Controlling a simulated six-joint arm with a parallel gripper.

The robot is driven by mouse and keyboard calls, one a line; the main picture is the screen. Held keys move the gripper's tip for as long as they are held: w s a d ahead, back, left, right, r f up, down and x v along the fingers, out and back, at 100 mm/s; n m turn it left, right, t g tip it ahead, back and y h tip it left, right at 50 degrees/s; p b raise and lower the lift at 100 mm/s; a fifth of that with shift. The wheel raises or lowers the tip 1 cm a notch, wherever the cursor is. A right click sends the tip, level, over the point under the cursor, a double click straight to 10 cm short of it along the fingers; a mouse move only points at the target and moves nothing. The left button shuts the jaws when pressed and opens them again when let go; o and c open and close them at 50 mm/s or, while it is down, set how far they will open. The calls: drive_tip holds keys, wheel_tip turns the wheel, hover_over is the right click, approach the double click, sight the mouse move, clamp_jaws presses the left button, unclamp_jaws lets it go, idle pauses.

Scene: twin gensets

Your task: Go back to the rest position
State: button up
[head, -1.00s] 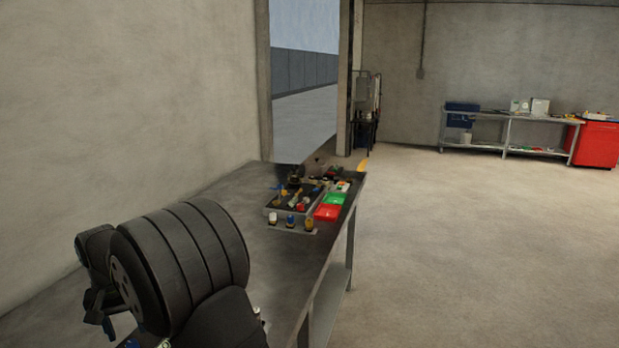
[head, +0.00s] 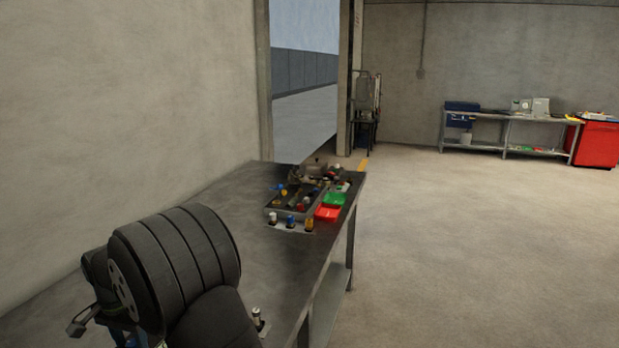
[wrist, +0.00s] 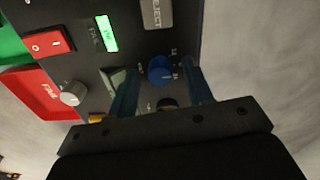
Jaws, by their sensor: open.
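My gripper (wrist: 162,84) is open in the wrist view, with one dark finger on each side of a blue knob (wrist: 160,69) on a dark panel (wrist: 135,50). The fingers look apart from the knob; the depth of the gap is hard to tell. In the head view my arm's large dark joint fills the lower left, and I cannot make out the fingertips there.
The panel carries a red switch (wrist: 48,42), a lit green display (wrist: 106,33) and a grey knob (wrist: 74,92). A red tray (head: 327,214) and green tray (head: 335,200) sit on the bench (head: 275,258) by several small parts. Floor at right is clear.

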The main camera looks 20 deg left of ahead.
drive_tip(key=shift+m, duration=0.9)
drive_tip(key=shift+r, duration=3.2)
drive_tip(key=o, duration=1.2)
drive_tip(key=shift+c, duration=0.2)
drive_tip(key=s+d+r+n+h, duration=0.1)
drive_tip(key=s+d+r+n, duration=0.1)
drive_tip(key=d+r+n, duration=0.5)
drive_tip(key=s+d+r+n+h, duration=0.1)
drive_tip(key=s+d+r+n, duration=0.2)
drive_tip(key=n, duration=0.8)
wheel_tip(320, 180, down, 9)
drive_tip(key=shift+r, duration=0.2)
drive_tip(key=shift+w+r, duration=0.1)
